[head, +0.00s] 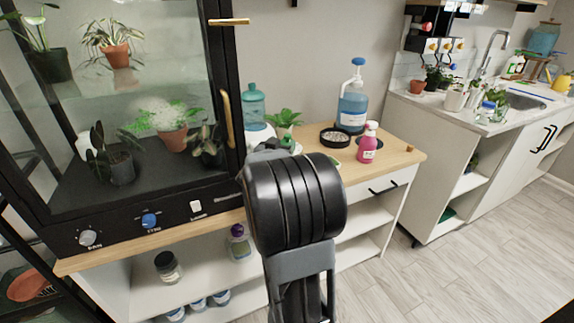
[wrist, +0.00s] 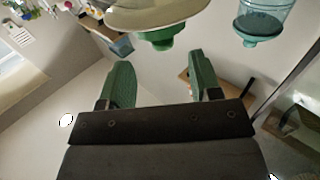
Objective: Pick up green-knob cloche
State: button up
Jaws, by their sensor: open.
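The green-knob cloche is a pale, rounded body with a green knob (wrist: 159,40) at the top middle of the wrist view. My gripper (wrist: 158,60) is open, with its two green fingers apart. The knob shows between the fingers, slightly beyond their tips, and I see no contact. In the head view, my gripper (head: 276,146) is above the wooden counter, mostly hidden behind my own dark wrist. A white rounded surface (head: 259,135) shows just behind it; I cannot tell if it is the cloche.
A teal jar (head: 253,103) stands close behind my gripper, and also shows in the wrist view (wrist: 260,22). A leafy plant (head: 284,118), a black round dish (head: 335,137), a blue pump bottle (head: 352,105) and a pink bottle (head: 368,147) stand to the right. A glass cabinet (head: 225,75) is left.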

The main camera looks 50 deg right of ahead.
aim_at(286, 137)
jog(key=shift+b+x, duration=0.3)
jog(key=shift+x, duration=2.7)
jog(key=shift+w+a+r, duration=0.1)
grip_shut()
jog(key=shift+r, duration=0.15)
